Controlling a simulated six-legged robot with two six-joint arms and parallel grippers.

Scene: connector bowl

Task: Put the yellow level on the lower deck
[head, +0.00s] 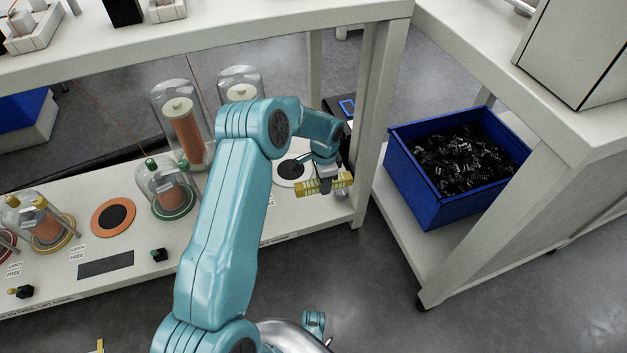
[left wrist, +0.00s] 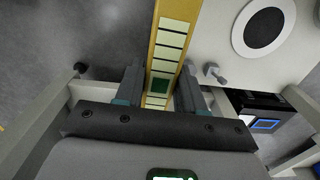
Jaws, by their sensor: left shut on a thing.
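The yellow level (head: 341,181) is a long bar with pale panels and a green part, as it shows in the left wrist view (left wrist: 172,40). My left gripper (head: 326,184) is shut on it, with a finger on each side in the left wrist view (left wrist: 160,88). In the head view the level appears over the front right end of the lower deck (head: 283,218). I cannot tell whether it touches the deck. My arm hides part of the deck's middle. My right gripper is not in view.
A white disc with a black centre (head: 291,170) lies behind the level. Glass domes (head: 168,188) stand to the left. A table leg (head: 378,110) rises at the right. A blue bin of black parts (head: 420,190) sits on another low shelf further right.

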